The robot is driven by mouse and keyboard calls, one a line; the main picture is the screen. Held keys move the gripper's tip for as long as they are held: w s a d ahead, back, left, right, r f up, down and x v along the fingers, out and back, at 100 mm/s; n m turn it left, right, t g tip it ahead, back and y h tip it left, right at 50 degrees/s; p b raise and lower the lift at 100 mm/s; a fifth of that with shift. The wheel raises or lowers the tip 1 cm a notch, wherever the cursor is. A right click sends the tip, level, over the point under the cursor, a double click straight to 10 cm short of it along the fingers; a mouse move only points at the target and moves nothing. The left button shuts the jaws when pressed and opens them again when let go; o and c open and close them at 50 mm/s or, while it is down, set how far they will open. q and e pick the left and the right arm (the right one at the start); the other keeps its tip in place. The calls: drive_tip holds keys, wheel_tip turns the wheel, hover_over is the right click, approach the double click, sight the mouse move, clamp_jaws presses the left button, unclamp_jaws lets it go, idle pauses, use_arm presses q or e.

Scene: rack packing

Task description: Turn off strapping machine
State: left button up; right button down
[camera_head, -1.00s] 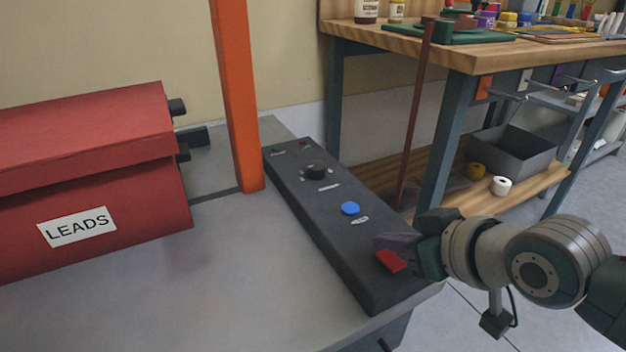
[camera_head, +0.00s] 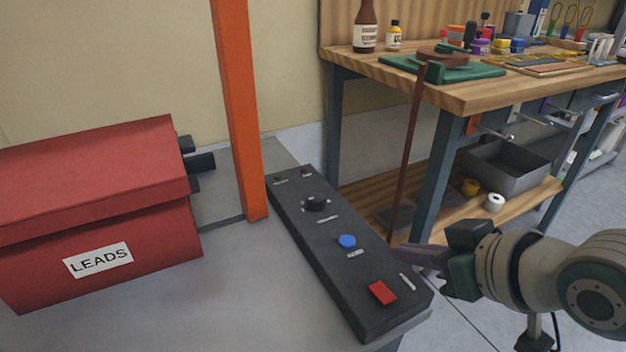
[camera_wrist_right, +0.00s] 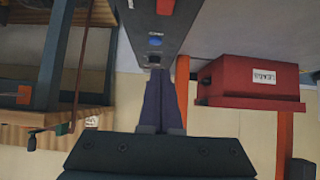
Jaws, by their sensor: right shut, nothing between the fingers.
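The strapping machine's dark control panel (camera_head: 350,285) lies along the right edge of the grey top. It carries a red rocker switch (camera_head: 382,293) at the near end, a blue button (camera_head: 347,241), a black knob (camera_head: 316,203) and small red and green parts at the far end. My right gripper (camera_head: 398,256) is shut and empty, just beyond the panel's right edge, apart from the red switch. In the right wrist view its fingers (camera_wrist_right: 181,66) point toward the panel, with the red switch (camera_wrist_right: 165,6) and blue button (camera_wrist_right: 155,41) visible. My left gripper is not in view.
A red box labelled LEADS (camera_head: 150,225) sits on the left of the grey top (camera_head: 240,300). A wooden workbench (camera_head: 465,95) with tools stands at the back right, with a grey bin (camera_head: 510,172) below.

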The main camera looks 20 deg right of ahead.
drive_tip(key=shift+s+d+r+p, duration=0.1)
drive_tip(key=shift+s+r+p, duration=0.1)
drive_tip(key=shift+s+r, duration=0.4)
drive_tip(key=shift+s+r+p, duration=0.2)
drive_tip(key=shift+s+r, duration=0.15)
drive_tip(key=shift+r, duration=0.35)
